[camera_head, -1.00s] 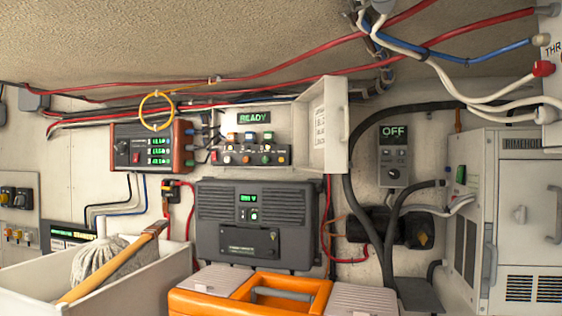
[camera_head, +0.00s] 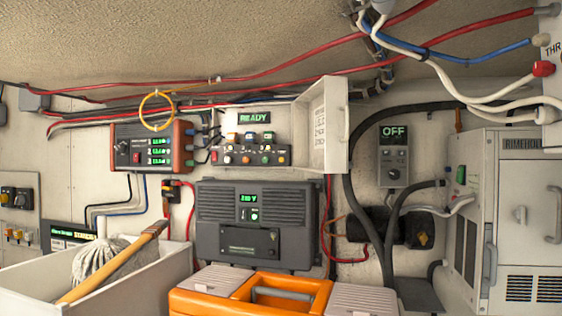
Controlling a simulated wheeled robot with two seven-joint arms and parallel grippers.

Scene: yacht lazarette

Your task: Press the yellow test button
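A white open-doored box on the back wall holds a button panel (camera_head: 256,154) under a green READY display (camera_head: 254,118). Its small coloured buttons and knobs include an amber one (camera_head: 232,136); their labels are too small to read. Yellow-orange buttons (camera_head: 18,234) also sit on a grey panel at the far left. I cannot tell which of these is the yellow test button. Neither of my grippers is in view.
The box's open door (camera_head: 324,125) sticks out on its right. An orange toolbox (camera_head: 247,294) and a white bin (camera_head: 130,280) with a mop stand in front. A grey inverter (camera_head: 257,225) is mounted below the panel.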

